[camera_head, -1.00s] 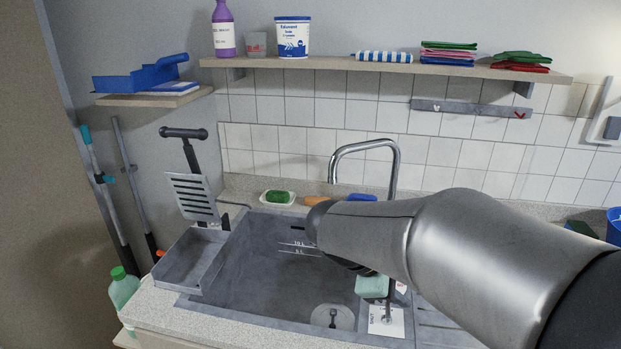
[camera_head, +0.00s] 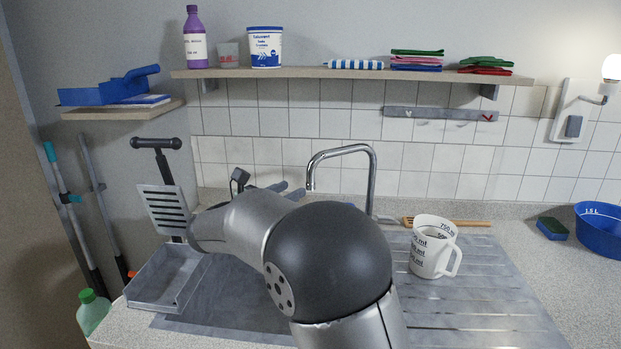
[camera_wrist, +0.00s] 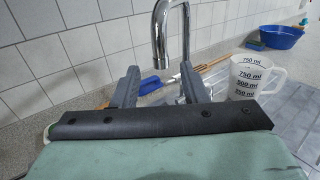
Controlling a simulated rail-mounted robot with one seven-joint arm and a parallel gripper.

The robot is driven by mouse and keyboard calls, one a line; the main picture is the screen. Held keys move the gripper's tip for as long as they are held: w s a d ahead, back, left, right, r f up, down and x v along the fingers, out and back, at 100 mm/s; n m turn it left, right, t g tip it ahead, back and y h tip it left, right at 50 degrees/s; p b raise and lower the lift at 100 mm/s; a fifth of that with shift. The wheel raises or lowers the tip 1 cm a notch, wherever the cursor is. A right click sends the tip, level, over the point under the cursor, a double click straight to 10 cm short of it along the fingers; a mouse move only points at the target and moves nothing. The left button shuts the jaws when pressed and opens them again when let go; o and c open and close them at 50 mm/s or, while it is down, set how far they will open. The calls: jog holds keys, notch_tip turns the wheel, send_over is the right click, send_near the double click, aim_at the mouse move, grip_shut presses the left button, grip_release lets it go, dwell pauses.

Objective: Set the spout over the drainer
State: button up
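The chrome tap stands behind the sink (camera_head: 230,318). Its spout (camera_head: 340,150) arches to the left from its upright pipe, and its open end points down. My gripper (camera_head: 287,190) is beside the spout end, to its left in the head view. In the wrist view the gripper's two fingers (camera_wrist: 159,69) are apart with nothing held. The spout (camera_wrist: 159,28) shows beyond them, lined up with the gap; I see no contact. The grooved drainer (camera_head: 480,300) lies right of the sink, and the spout is not above it. My arm hides most of the basin.
A white measuring jug (camera_head: 433,246) stands on the drainer near its back left. A wooden utensil (camera_head: 450,222) lies behind it. A blue basin (camera_head: 603,230) and a sponge (camera_head: 552,229) are at the right. A shelf (camera_head: 350,73) runs above the tap.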

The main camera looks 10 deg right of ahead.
aim_at(308, 181)
jog(key=p+x, duration=0.1)
jog(key=x, duration=0.7)
jog(key=shift+w+d, duration=0.15)
jog(key=shift+d, duration=0.1)
grip_shut()
